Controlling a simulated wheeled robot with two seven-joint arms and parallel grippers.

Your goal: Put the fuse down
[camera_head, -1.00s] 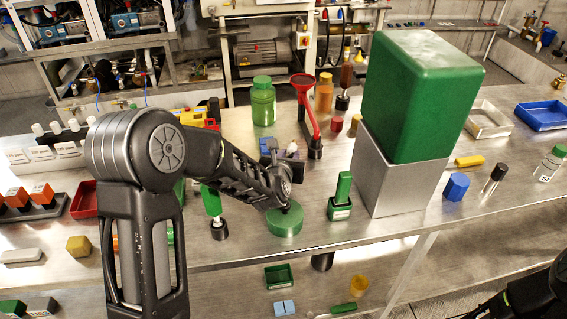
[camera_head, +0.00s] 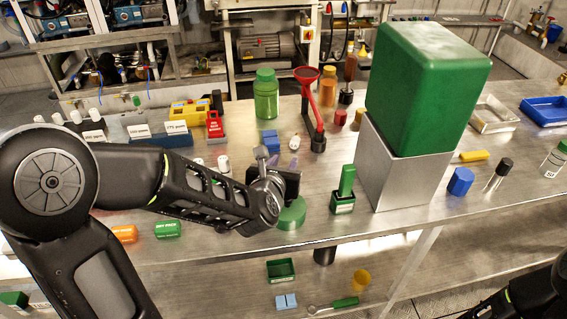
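My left arm comes in from the left, and its gripper (camera_head: 287,174) is over the table, just behind the green round disc (camera_head: 292,214). The wrist hides most of the fingers, so I cannot tell whether they are open or shut. A small white cylinder (camera_head: 294,142), perhaps the fuse, shows just beyond the gripper, and I see no clear contact between them. Other white cylinders (camera_head: 223,163) show behind my forearm, and several white-topped pieces (camera_head: 76,116) stand at the left. Only part of my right arm shows at the lower right.
Blue blocks (camera_head: 270,140) and a red funnel stand (camera_head: 318,120) are behind the gripper. A green-handled block (camera_head: 343,195) and a large green container (camera_head: 425,85) on a metal box (camera_head: 395,175) stand to the right. Bare tabletop shows at the front.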

